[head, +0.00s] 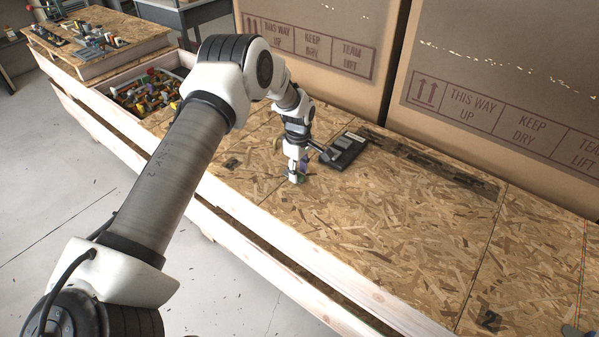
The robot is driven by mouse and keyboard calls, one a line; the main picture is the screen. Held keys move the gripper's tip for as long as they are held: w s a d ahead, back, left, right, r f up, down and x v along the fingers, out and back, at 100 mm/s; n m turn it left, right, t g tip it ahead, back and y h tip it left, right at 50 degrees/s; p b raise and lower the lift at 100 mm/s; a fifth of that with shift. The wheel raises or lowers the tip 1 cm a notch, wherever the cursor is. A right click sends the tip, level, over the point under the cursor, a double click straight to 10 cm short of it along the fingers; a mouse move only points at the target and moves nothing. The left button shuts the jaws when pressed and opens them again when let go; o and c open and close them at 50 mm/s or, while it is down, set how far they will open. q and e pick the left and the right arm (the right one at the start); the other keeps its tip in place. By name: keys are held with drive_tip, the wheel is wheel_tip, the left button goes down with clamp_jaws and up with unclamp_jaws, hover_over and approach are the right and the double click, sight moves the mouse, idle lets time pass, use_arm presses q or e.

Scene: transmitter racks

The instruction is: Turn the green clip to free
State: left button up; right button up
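My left arm reaches in from the left, and my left gripper (296,174) points down at the wooden board top near a dark flat device. My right gripper is not in view.
The dark device (344,150) lies just right of the gripper. Large cardboard boxes (500,90) stand along the back edge. A bin of mixed parts (148,92) is at the upper left. The board's middle and right (400,235) are mostly clear.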

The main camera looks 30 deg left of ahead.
use_arm(q)
drive_tip(key=shift+w+f, duration=0.1)
drive_tip(key=shift+f, duration=0.3)
drive_tip(key=shift+r, duration=0.15)
clamp_jaws()
